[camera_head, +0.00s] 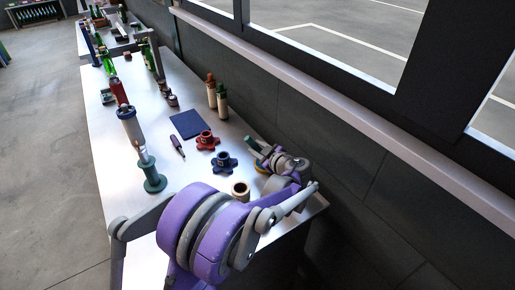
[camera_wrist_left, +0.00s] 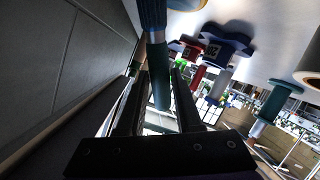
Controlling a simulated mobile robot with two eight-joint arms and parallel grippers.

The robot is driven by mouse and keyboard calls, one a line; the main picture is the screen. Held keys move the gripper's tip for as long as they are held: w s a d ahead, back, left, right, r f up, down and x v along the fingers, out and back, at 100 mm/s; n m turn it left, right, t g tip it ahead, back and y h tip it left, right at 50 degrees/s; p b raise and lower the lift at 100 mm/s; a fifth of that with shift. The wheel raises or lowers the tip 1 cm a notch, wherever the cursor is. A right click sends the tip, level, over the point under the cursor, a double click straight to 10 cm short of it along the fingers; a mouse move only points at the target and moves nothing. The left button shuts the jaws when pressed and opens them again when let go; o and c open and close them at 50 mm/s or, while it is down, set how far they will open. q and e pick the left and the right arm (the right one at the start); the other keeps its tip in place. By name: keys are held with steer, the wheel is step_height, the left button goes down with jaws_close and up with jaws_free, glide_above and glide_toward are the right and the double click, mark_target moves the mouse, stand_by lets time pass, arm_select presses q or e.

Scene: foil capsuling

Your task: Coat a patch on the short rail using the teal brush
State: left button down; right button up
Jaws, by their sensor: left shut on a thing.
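My left gripper (camera_head: 262,152) is over the right edge of the table, with its purple and grey arm reaching across the near end. In the left wrist view, its two dark fingers (camera_wrist_left: 156,100) are shut on the teal brush (camera_wrist_left: 161,88). The brush's teal handle lies between the fingers, with a grey collar and dark blue ribbed part above it. In the head view only a small teal part of the brush (camera_head: 252,142) shows beside the gripper. I cannot pick out the short rail with certainty. My right gripper is not in view.
A blue star-shaped knob (camera_head: 224,163) and a red one (camera_head: 207,141) stand near the gripper. A wall borders the right.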

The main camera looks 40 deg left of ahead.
arm_select(q)
step_height(320, 180, up, 7)
steer(key=p, duration=0.4)
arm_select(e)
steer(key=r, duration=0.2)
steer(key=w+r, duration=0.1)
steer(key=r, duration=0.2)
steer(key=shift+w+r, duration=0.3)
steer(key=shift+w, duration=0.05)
arm_select(q)
steer(key=shift+w+d, duration=0.1)
